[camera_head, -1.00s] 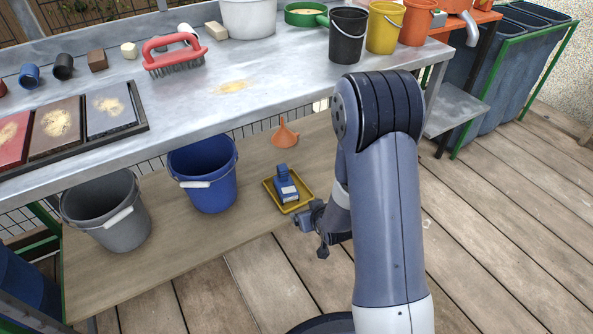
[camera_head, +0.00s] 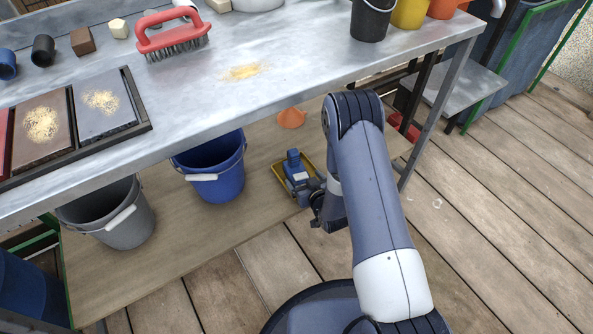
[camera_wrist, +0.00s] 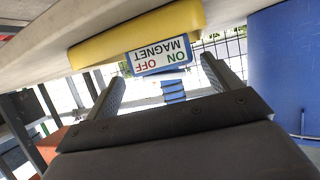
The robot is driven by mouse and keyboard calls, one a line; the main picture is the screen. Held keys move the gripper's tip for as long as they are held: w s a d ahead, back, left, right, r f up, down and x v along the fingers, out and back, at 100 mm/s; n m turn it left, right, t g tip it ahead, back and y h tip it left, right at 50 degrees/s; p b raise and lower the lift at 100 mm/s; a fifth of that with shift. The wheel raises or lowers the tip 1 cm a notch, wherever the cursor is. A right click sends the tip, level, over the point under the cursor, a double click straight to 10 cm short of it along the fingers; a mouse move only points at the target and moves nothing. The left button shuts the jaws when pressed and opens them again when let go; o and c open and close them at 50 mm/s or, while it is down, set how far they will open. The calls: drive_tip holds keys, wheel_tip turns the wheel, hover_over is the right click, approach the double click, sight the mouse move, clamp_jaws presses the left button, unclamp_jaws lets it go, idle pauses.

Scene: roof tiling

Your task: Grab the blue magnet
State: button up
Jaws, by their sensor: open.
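The blue magnet (camera_head: 292,164) sits in a shallow yellow tray (camera_head: 277,177) on the wooden lower shelf. In the wrist view, which appears upside down, the magnet's white label (camera_wrist: 160,56) reads ON, OFF and MAGNET, with blue ridged parts below it. The tray's yellow side (camera_wrist: 135,36) shows above the label. My gripper (camera_head: 312,200) is at the front right edge of the tray, close to the magnet. In the wrist view my gripper (camera_wrist: 163,72) is open, and the magnet appears between its two fingers. I cannot tell whether they touch it.
A blue bucket (camera_head: 213,181) and a grey bucket (camera_head: 122,225) stand left of the tray. An orange funnel (camera_head: 291,118) lies behind it. The metal workbench (camera_head: 300,62) overhangs the shelf, and its leg (camera_head: 433,115) stands at the right.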

sight(300, 174)
drive_tip(key=x, duration=0.2)
drive_tip(key=b+x, duration=0.1)
drive_tip(key=r+b+x, duration=0.1)
drive_tip(key=x, duration=0.1)
drive_tip(key=shift+w+a+f, duration=0.15)
drive_tip(key=shift+w+a, duration=0.2)
drive_tip(key=shift+a, duration=0.1)
drive_tip(key=c, duration=1.4)
